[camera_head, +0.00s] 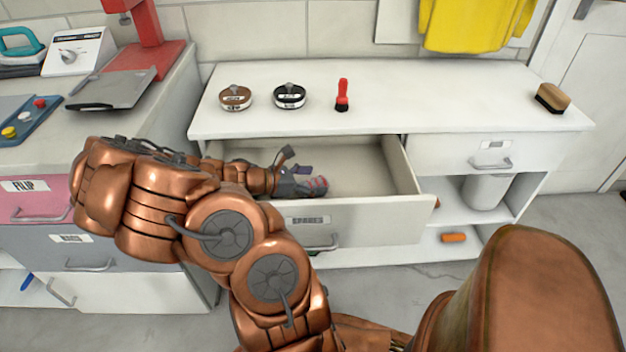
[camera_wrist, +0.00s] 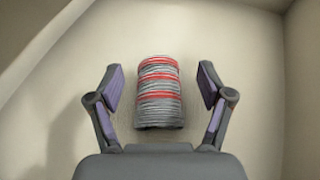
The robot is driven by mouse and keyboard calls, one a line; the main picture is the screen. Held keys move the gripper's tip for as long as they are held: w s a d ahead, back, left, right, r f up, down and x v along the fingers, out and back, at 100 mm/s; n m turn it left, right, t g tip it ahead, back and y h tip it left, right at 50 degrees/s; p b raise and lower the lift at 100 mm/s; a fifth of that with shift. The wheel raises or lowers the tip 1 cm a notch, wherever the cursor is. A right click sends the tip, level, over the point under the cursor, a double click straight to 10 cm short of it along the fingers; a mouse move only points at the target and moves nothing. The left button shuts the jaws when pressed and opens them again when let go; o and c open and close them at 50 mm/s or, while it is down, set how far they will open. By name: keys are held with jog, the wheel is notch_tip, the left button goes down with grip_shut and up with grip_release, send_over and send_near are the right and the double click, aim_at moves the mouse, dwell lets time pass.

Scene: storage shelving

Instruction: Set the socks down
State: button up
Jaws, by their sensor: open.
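The socks (camera_wrist: 159,95) are a grey roll with red stripes. In the wrist view they rest on the pale floor of the open drawer, between my gripper's fingers (camera_wrist: 160,88), with a gap on each side. My gripper is open and touches neither side of the socks. In the head view my gripper (camera_head: 308,185) reaches down into the drawer (camera_head: 370,222), labelled "SPARES", and a small red-striped part of the socks (camera_head: 320,184) shows beside it. The rest of the socks is hidden there by the gripper.
The white counter (camera_head: 420,105) above the drawer holds two round tins (camera_head: 236,98) (camera_head: 290,97), a red brush (camera_head: 342,96) and a wooden brush (camera_head: 552,98). The drawer's right part is empty. A grey bin (camera_head: 484,192) and an orange item (camera_head: 454,237) sit on shelves at right.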

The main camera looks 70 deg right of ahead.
jog(key=shift+r, duration=0.55)
jog(key=shift+p+v, duration=0.5)
jog(key=shift+v, duration=3.3)
